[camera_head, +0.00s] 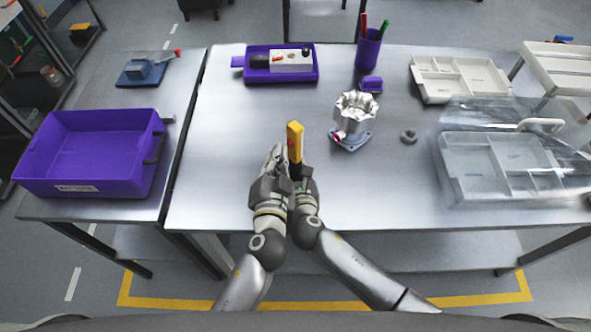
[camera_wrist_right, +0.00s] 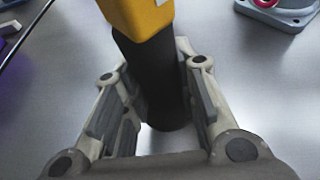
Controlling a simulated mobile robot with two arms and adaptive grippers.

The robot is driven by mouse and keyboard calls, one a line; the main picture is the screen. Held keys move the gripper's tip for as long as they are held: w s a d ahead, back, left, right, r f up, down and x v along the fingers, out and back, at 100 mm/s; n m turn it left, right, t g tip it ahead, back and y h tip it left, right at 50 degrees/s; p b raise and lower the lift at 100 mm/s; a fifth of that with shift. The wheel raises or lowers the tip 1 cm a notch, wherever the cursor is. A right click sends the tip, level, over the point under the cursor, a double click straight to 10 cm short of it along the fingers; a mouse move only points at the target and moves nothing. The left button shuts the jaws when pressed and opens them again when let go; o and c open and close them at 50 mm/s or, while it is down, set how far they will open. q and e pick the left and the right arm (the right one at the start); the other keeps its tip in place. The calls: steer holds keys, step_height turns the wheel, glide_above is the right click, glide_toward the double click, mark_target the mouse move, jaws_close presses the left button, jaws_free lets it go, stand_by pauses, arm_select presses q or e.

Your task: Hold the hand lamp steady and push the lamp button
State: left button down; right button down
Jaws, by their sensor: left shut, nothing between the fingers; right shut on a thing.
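The hand lamp (camera_head: 295,138) has a yellow head and a black handle. It stands upright near the table's front edge in the head view. A small reddish spot shows on its yellow part; I cannot tell if this is the button. My right gripper (camera_head: 299,176) is shut on the black handle (camera_wrist_right: 150,82), with fingers on both sides of it in the right wrist view and the yellow head above them. My left gripper (camera_head: 276,158) is shut and empty, close beside the lamp on its left. I cannot tell whether it touches the lamp.
A metal housing (camera_head: 356,108) on a blue-grey base stands right of the lamp, with a nut (camera_head: 408,136) beyond. A purple tray (camera_head: 251,75) and pen cup (camera_head: 368,50) are behind. A clear-lidded organizer (camera_head: 455,165) is at right, a purple bin (camera_head: 88,150) at left.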

stand_by(0.7)
arm_select(q)
steer(key=shift+w+d, duration=0.3)
steer(key=shift+d, duration=0.05)
stand_by(0.4)
steer(key=shift+s+a, duration=0.3)
steer(key=shift+a, duration=0.1)
steer(key=s+a, duration=0.4)
steer(key=shift+a, duration=0.15)
stand_by(0.5)
steer(key=shift+s, duration=0.1)
